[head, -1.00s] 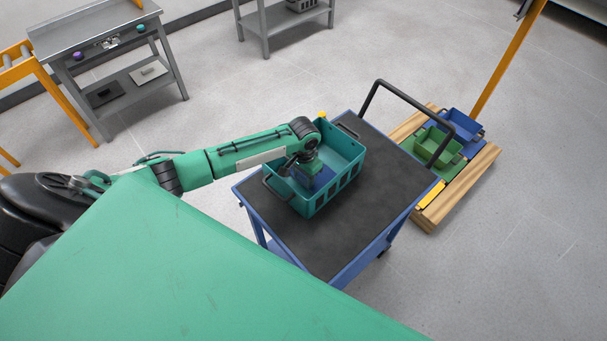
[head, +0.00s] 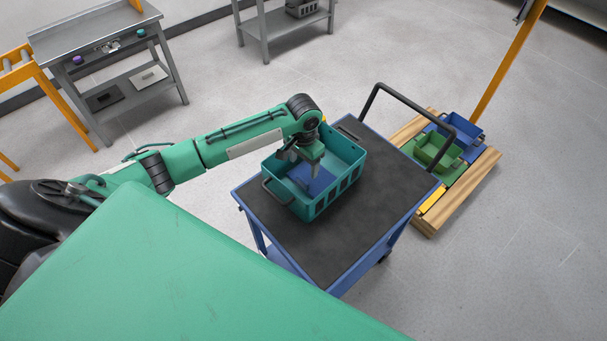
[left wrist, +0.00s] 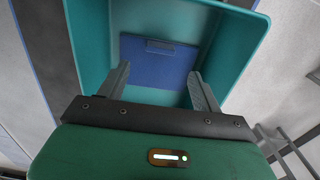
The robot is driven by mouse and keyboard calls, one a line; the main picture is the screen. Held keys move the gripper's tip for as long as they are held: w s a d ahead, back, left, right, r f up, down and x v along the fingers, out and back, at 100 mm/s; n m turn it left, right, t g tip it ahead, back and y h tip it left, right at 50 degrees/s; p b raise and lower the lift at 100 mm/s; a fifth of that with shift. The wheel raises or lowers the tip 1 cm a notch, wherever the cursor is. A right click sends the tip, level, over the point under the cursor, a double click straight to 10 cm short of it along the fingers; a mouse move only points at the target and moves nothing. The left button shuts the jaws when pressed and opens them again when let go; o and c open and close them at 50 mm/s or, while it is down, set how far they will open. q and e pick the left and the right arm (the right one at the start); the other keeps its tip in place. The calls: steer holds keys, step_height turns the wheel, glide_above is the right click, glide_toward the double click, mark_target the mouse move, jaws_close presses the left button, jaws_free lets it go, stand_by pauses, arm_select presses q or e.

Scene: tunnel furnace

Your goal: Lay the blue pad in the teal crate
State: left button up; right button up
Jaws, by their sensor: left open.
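The teal crate (head: 346,152) stands on the dark top of a blue cart. The blue pad (head: 318,183) lies inside it on the crate floor, partly hidden by my left gripper in the head view. In the left wrist view the blue pad (left wrist: 157,66) lies flat against the crate floor, inside the teal walls (left wrist: 92,38). My left gripper (head: 311,172) is above the pad at the crate's opening. Its two fingers (left wrist: 160,84) are spread, with nothing between them, and apart from the pad. My right gripper is not in view.
The cart (head: 355,235) has a black push handle (head: 405,95) at its far right. A wooden pallet (head: 470,185) with a green bin (head: 437,150) and a blue bin (head: 463,127) lies beyond. A grey workbench (head: 95,40) stands at the back left.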

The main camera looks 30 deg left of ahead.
arm_select(q)
step_height(320, 180, up, 4)
steer(key=shift+f, duration=0.1)
steer(key=shift+f, duration=0.1)
stand_by(0.5)
